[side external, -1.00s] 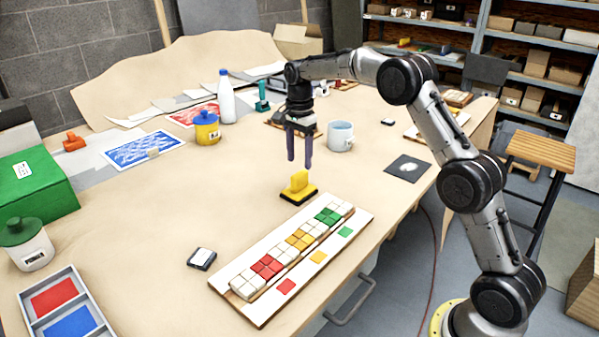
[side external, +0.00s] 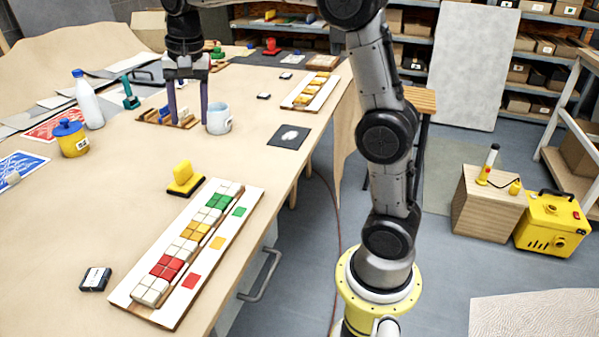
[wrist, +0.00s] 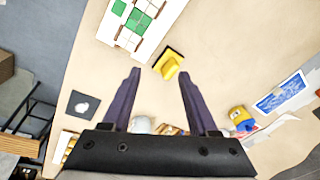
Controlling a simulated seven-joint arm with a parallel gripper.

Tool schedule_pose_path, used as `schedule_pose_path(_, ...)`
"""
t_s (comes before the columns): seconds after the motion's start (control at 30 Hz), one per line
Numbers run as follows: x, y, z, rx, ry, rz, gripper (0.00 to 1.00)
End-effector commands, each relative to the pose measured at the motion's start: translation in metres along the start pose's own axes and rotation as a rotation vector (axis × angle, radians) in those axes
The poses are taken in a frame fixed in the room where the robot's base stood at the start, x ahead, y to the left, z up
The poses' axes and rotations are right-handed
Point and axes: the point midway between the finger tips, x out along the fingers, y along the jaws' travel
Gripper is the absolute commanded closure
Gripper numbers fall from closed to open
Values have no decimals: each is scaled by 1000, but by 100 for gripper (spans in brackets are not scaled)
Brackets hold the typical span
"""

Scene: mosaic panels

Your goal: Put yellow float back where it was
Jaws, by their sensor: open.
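The yellow float (side external: 184,174), a yellow block handle on a dark base, sits upright on the bench beside the mosaic panel's far end. In the wrist view the float (wrist: 168,63) shows just beyond and between my fingertips. My gripper (side external: 188,120) points down with its fingers apart and empty. It is above the bench and apart from the float. The gripper (wrist: 159,73) also shows open in the wrist view. The mosaic panel (side external: 166,300) is a white board with rows of white, red, yellow and green tiles.
A blue-white mug (side external: 219,119) stands near my gripper, with a wooden tray of tools behind. A yellow pot (side external: 72,139) and white bottle (side external: 90,106) stand left. A dark square (side external: 290,135) lies right. A small dark box (side external: 95,279) lies front left.

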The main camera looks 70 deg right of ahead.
Motion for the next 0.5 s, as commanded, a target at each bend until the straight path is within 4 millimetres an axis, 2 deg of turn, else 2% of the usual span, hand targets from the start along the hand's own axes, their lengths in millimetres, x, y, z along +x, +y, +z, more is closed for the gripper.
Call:
schedule_pose_path(0.03,-13,14,17,-72,16,-23,40)
schedule_pose_path(0.1,-23,32,38,-178,37,-49,40)
schedule_pose_path(0.23,-35,69,76,-375,83,-93,40)
schedule_pose_path(0.37,-35,109,112,-571,135,-132,40)
schedule_pose_path(0.5,-24,151,148,-772,197,-165,40)
